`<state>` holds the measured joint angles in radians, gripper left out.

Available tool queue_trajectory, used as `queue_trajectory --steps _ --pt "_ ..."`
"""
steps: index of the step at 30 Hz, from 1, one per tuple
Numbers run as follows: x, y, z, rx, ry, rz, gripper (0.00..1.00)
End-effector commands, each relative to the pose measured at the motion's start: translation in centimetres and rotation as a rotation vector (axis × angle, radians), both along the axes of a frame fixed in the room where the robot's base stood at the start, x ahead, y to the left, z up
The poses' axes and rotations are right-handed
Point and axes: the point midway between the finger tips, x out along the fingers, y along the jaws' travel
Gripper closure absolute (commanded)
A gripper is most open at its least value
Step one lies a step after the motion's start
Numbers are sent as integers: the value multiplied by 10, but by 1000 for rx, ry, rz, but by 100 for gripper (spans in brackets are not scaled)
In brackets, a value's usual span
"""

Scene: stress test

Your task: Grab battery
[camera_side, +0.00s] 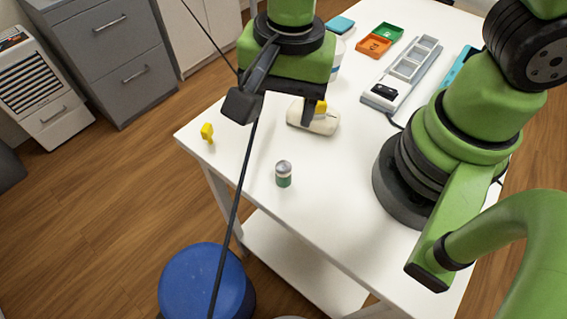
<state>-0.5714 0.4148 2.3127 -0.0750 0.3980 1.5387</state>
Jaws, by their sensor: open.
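The green wrist hides part of the gripper.
A cream-and-yellow object (325,122) lies behind my gripper. A small yellow item (207,132) is at the left table edge. Green (387,32) and orange (374,46) trays and a grey compartment tray (402,75) are farther back. A blue stool (205,282) stands below.

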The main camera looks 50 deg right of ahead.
Motion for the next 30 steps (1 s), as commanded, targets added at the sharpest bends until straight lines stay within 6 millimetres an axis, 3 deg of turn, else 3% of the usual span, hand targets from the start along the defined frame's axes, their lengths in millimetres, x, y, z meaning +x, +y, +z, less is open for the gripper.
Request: queue_trajectory --steps 3,15,23,30 --pt "-8 9 -24 -32 43 -54 43" --pt "-12 11 -71 -46 61 -91 43" --pt "-12 12 -88 -45 59 -91 43" --pt "-13 13 -121 -45 59 -92 43"
